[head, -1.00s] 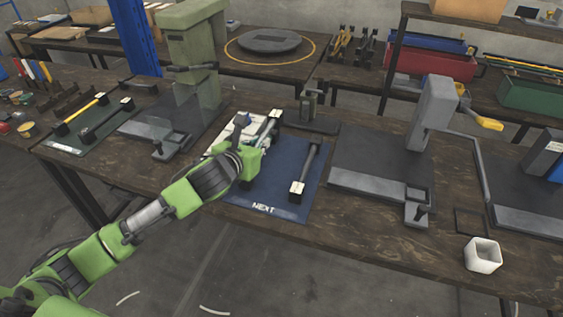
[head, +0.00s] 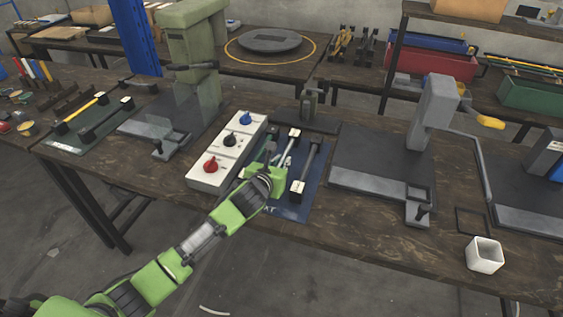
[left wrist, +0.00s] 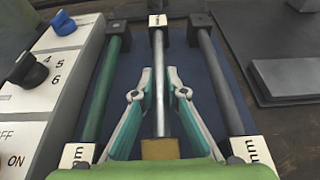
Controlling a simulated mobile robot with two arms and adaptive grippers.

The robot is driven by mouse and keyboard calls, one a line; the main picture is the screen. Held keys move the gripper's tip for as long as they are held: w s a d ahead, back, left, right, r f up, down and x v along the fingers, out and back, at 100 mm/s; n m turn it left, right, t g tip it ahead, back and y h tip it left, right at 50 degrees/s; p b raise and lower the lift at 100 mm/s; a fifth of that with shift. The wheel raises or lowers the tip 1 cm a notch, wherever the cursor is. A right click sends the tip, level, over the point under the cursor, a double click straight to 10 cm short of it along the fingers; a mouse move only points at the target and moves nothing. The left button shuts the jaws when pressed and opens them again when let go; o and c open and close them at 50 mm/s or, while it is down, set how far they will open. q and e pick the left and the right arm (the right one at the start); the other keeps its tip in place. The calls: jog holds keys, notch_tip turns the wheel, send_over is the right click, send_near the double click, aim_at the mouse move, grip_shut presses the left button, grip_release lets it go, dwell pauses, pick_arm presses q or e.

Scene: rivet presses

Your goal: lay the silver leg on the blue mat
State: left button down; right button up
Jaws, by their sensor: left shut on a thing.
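The silver leg (head: 288,148) lies lengthwise over the blue mat (head: 299,211), between a green leg (left wrist: 104,86) on its left and a dark grey leg (head: 309,165) on its right. The left wrist view shows its thin bright rod (left wrist: 158,62), a white-topped far end and a yellowish near end. My left gripper (left wrist: 160,76) is shut on the silver rod, a finger on each side. In the head view the gripper (head: 281,162) hides part of the leg and the mat. I cannot tell whether the leg touches the mat. My right gripper is out of view.
A white control box (head: 229,152) with red, black and blue knobs stands close left of the mat. A grey press (head: 432,125) stands to the right and a green press (head: 190,50) behind left. A white square cup (head: 484,255) is at the front right.

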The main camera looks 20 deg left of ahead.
pick_arm(q)
jog(key=c, duration=2)
grip_release()
jog(key=shift+s+r, duration=0.15)
jog(key=shift+s, duration=0.05)
jog(key=v, duration=1.1)
jog(key=shift+s+r+p, duration=0.15)
jog(key=shift+s+p, duration=0.15)
